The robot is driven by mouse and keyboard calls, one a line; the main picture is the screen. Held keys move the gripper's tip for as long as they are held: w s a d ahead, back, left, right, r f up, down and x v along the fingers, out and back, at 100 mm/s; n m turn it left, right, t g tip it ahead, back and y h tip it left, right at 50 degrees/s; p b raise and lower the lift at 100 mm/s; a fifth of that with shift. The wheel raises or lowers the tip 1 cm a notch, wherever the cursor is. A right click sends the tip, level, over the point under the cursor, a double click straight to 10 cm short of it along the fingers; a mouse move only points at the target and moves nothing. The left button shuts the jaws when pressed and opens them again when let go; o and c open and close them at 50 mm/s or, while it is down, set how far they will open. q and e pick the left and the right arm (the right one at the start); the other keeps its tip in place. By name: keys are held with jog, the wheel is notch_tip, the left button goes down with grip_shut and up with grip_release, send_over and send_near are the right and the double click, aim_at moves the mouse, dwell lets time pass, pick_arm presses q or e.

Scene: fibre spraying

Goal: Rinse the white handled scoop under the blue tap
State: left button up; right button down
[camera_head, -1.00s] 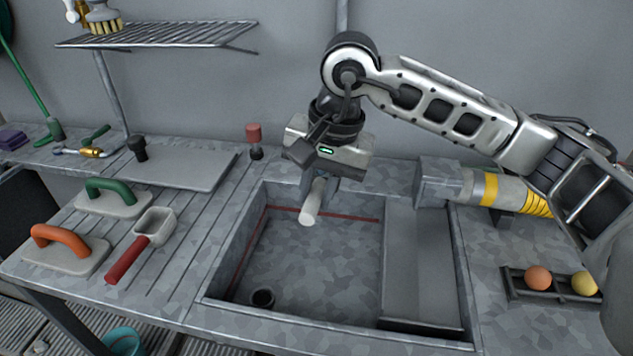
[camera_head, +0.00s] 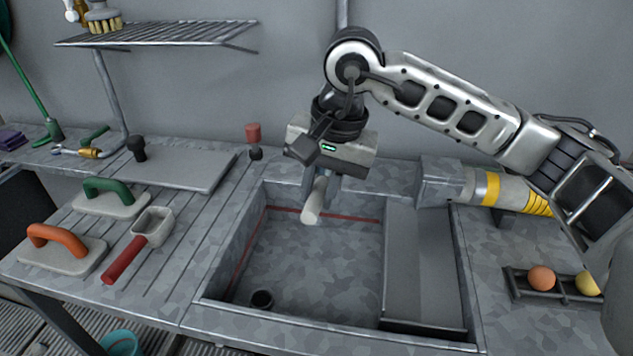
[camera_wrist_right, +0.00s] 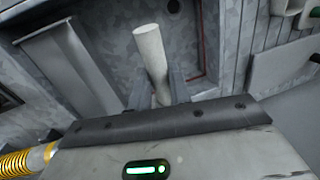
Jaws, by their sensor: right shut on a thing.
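My right gripper (camera_head: 322,178) is over the back part of the sink, shut on a white cylindrical handle (camera_head: 314,202). The handle slants down towards the front, above the sink floor. In the right wrist view, the white handle (camera_wrist_right: 151,55) sticks out between the two fingers of my right gripper (camera_wrist_right: 160,90). The scoop's bowl is not visible; the gripper body may hide it. I cannot make out a clearly blue tap; the area behind my wrist is hidden. My left gripper is not in view.
The grey sink (camera_head: 320,255) has a dark drain (camera_head: 262,299) and a sloping panel (camera_head: 425,265) at its right. A red-handled scoop (camera_head: 153,226), an orange-handled float (camera_head: 62,252) and a green-handled float (camera_head: 110,199) lie left. Two balls sit in a rack (camera_head: 558,286) at right.

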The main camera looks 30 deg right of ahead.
jog(key=s+a+b, duration=0.1)
jog(key=s+a, duration=0.2)
jog(key=s, duration=0.4)
jog(key=shift+s+b, duration=0.15)
jog(key=shift+b, duration=0.15)
dwell(0.3)
dwell(0.9)
jog(key=s+a+r+p, duration=0.2)
jog(key=s+r, duration=0.2)
jog(key=shift+s, duration=0.35)
dwell(0.6)
